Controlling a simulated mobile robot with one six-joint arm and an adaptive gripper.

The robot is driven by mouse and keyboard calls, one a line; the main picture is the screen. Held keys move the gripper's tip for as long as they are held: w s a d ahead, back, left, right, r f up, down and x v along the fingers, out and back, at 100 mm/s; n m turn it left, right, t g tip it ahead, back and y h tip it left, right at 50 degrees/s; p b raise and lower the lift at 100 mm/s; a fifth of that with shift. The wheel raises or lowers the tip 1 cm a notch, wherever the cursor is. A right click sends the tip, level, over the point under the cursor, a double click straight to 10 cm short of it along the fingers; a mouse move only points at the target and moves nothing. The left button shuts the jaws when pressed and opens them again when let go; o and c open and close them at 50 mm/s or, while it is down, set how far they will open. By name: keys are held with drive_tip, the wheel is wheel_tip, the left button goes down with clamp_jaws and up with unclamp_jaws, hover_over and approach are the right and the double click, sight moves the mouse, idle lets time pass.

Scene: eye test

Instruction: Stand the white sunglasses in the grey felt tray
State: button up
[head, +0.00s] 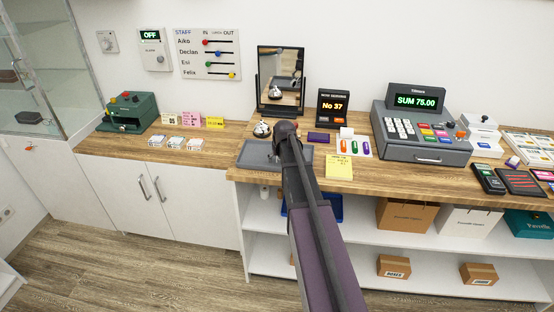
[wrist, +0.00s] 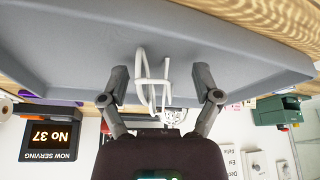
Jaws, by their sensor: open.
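The grey felt tray (head: 252,157) lies on the wooden counter below the mirror, and its floor and rim fill much of the wrist view (wrist: 70,55). The white sunglasses (wrist: 152,88) show in the wrist view at the tray, as thin white frame parts. I cannot tell whether they rest on its floor. My gripper (wrist: 162,80) is open, one finger on each side of the sunglasses, with a visible gap on both sides. In the head view my arm hides part of the tray, and the sunglasses cannot be made out there.
A silver bell (head: 262,130) stands just behind the tray, near the mirror (head: 281,75). To the right are the number display (head: 333,107), a yellow note pad (head: 339,167) and the cash register (head: 425,130). A green machine (head: 130,112) stands on the left counter.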

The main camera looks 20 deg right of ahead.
drive_tip(key=d+p+v, duration=0.1)
drive_tip(key=p+v, duration=1)
drive_tip(key=v, duration=0.1)
drive_tip(key=shift+a, duration=0.45)
drive_tip(key=shift+r, duration=0.1)
idle(0.6)
drive_tip(key=s+a+f+n+g+y, duration=0.1)
drive_tip(key=s+a+g, duration=0.3)
drive_tip(key=s+a, duration=1.6)
drive_tip(key=shift+s+a+f+n, duration=0.3)
drive_tip(key=shift+a+n, duration=0.4)
drive_tip(key=shift+a, duration=0.35)
drive_tip(key=c, duration=0.3)
drive_tip(key=shift+c, duration=0.2)
